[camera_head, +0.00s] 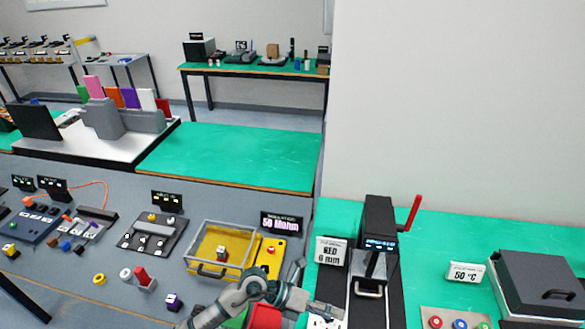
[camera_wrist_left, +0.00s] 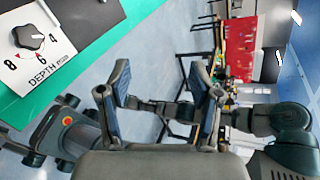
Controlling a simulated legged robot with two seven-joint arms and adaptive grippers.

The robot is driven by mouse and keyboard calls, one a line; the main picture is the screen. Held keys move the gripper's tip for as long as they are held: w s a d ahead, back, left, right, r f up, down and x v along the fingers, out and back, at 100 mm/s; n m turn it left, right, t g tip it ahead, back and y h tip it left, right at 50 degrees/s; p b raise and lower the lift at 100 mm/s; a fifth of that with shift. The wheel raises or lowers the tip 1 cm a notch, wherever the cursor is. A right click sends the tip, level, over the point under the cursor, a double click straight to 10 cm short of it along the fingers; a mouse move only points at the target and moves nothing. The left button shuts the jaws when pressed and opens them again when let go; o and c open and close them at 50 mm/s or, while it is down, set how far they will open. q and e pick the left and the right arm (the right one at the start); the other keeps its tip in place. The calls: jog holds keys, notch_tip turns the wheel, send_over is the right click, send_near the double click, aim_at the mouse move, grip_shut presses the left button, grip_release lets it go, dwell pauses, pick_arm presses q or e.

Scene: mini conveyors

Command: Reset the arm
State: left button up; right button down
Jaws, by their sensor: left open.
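My left gripper (camera_head: 318,288) is at the bottom middle of the head view. Its arm comes in from the lower left, and its fingers are spread near the front edge of the green worktop. In the left wrist view the left gripper (camera_wrist_left: 160,88) shows two dark fingers wide apart with nothing between them. Floor and distant furniture lie beyond them. My right gripper does not show in either view.
A black press with a red lever (camera_head: 413,214) stands right of my left gripper. A yellow tray with a clear cover (camera_head: 222,250) lies to its left. A dial panel marked DEPTH (camera_wrist_left: 62,62) sits on the green worktop. A grey lidded box (camera_head: 545,280) stands far right.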

pick_arm(q)
notch_tip(320, 180, up, 10)
jog(key=n+t+h, duration=0.5)
jog(key=n+h, duration=0.1)
jog(key=h, duration=0.2)
jog(key=w+a+r+n+t+y, duration=0.2)
jog(key=w+a+n+t+y, duration=0.45)
jog(key=n+t, duration=0.85)
jog(key=w+a+f+n+y, duration=0.1)
jog(key=a+f+n+y, duration=1.3)
jog(key=a, duration=0.4)
jog(key=s+a+f+n+g+y, duration=0.1)
jog(key=s+a+f+n+g, duration=0.35)
jog(key=s+f+g, duration=0.65)
jog(key=s+a+f+g, duration=0.1)
jog(key=s+f+g, duration=0.1)
jog(key=s+f, duration=0.35)
jog(key=s+a+f+g, duration=0.1)
jog(key=s+f+g, duration=0.15)
jog(key=s, duration=0.65)
jog(key=s+d+f+x, duration=0.1)
jog(key=s+x, duration=0.2)
jog(key=x, duration=1)
jog(key=s+x, duration=0.2)
jog(key=x, duration=1)
jog(key=s+a+f+g, duration=0.1)
jog(key=s+a+f, duration=0.1)
jog(key=s+f, duration=1.5)
jog(key=shift+s+a+f, duration=0.3)
jog(key=shift+s, duration=0.6)
